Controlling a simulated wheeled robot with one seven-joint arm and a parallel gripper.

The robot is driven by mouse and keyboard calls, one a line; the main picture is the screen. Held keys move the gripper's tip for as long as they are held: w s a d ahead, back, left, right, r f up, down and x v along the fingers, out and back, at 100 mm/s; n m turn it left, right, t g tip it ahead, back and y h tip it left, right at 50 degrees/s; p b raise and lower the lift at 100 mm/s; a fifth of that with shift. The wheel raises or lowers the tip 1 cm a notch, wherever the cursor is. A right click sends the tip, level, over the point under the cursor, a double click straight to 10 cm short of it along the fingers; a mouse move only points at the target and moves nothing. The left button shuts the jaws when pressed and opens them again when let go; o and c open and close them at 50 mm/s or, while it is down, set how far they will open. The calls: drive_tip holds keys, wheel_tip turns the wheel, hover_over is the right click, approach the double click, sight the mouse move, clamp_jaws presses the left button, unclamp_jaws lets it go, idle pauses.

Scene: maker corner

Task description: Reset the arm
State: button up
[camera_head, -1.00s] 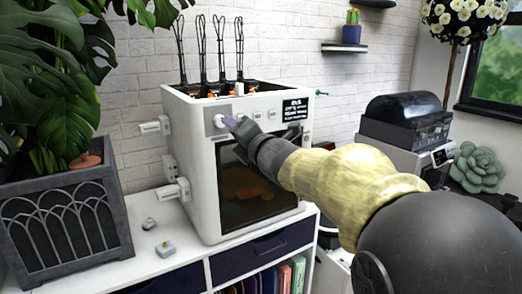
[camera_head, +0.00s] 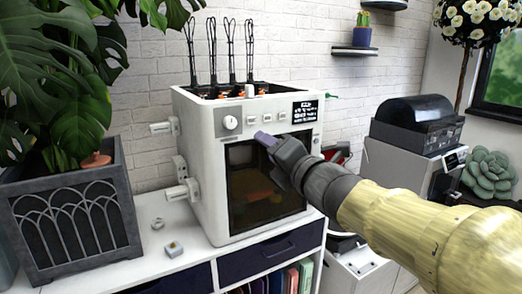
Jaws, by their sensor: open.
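My gripper (camera_head: 266,140) is in front of the upper part of a white box-shaped machine (camera_head: 206,190), at the top edge of its dark window. Its purple-grey fingertip shows, and nothing is seen held in it. The gap between the fingers is hard to see from here. My arm reaches in from the lower right. The machine's round white knob (camera_head: 230,122) is left of the gripper and apart from it. A row of small buttons and a dark display (camera_head: 304,111) sit to the right of the knob.
The machine stands on a white cabinet (camera_head: 150,265) with two small loose parts on top. A dark planter (camera_head: 70,215) with a large-leaved plant stands at left. A black-topped machine (camera_head: 417,118) stands at right behind my arm. A wall shelf (camera_head: 350,50) hangs above.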

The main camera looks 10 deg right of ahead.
wheel_tip(320, 180, down, 19)
drive_tip(key=d+m+g+h, duration=0.2)
drive_tip(key=m+g+h, duration=0.35)
drive_tip(key=m, duration=0.95)
drive_tip(key=s+a+f+m+g, duration=0.3)
drive_tip(key=s+f+m+g, duration=0.7)
drive_tip(key=s+f+m, duration=0.55)
wheel_tip(320, 180, up, 21)
drive_tip(key=n+p, duration=0.2)
drive_tip(key=p, duration=2.1)
drive_tip(key=shift+w+d+p, duration=0.15)
drive_tip(key=shift+w+p, duration=0.15)
